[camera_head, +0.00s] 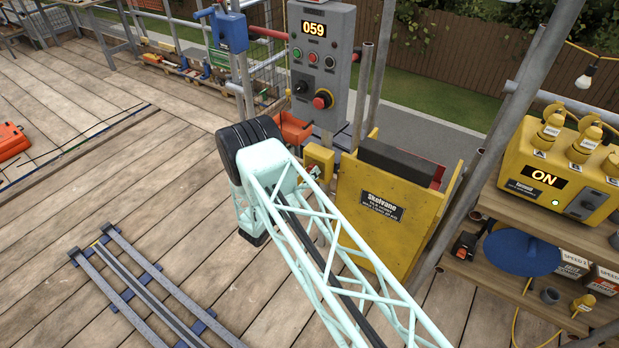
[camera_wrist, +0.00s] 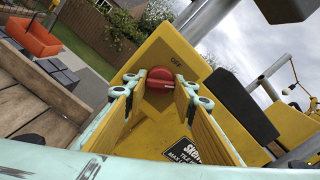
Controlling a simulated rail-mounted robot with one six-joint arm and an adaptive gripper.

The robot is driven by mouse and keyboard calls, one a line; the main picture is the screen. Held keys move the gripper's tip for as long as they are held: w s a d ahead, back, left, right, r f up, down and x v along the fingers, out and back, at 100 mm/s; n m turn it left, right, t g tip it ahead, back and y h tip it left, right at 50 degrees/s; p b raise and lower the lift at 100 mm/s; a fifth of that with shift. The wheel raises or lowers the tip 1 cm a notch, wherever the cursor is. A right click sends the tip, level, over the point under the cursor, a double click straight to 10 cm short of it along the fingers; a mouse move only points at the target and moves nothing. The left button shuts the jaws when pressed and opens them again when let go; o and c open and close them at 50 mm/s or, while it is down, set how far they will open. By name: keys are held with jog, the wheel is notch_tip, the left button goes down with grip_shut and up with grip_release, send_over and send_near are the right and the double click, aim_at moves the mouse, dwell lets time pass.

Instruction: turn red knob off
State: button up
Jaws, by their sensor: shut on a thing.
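The red knob (camera_wrist: 160,78) sits on the face of a yellow box (camera_wrist: 178,48) in the wrist view, with the word OFF printed on the box above and to its right. My gripper (camera_wrist: 158,86) has one finger on each side of the knob and is shut on it. The fingers partly cover the knob's sides, and its exact pointing direction is hard to tell. In the head view the small yellow box (camera_head: 320,157) shows just beyond my arm, and the knob is not clearly visible there.
A yellow Skelvane hoist panel (camera_head: 385,215) stands right beside the box. A grey control post (camera_head: 320,60) reading 059 stands behind, with an orange bin (camera_head: 293,128) near its foot. Scaffold poles rise close by. Wooden deck lies open to the left, with metal rails (camera_head: 140,290) on it.

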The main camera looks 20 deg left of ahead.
jog(key=n+b, duration=0.3)
jog(key=n, duration=0.7)
jog(key=shift+n, duration=0.3)
jog(key=shift+r, duration=0.1)
dwell(0.4)
jog(key=o, duration=0.9)
jog(key=shift+s, duration=0.1)
jog(key=shift+v, duration=5.85)
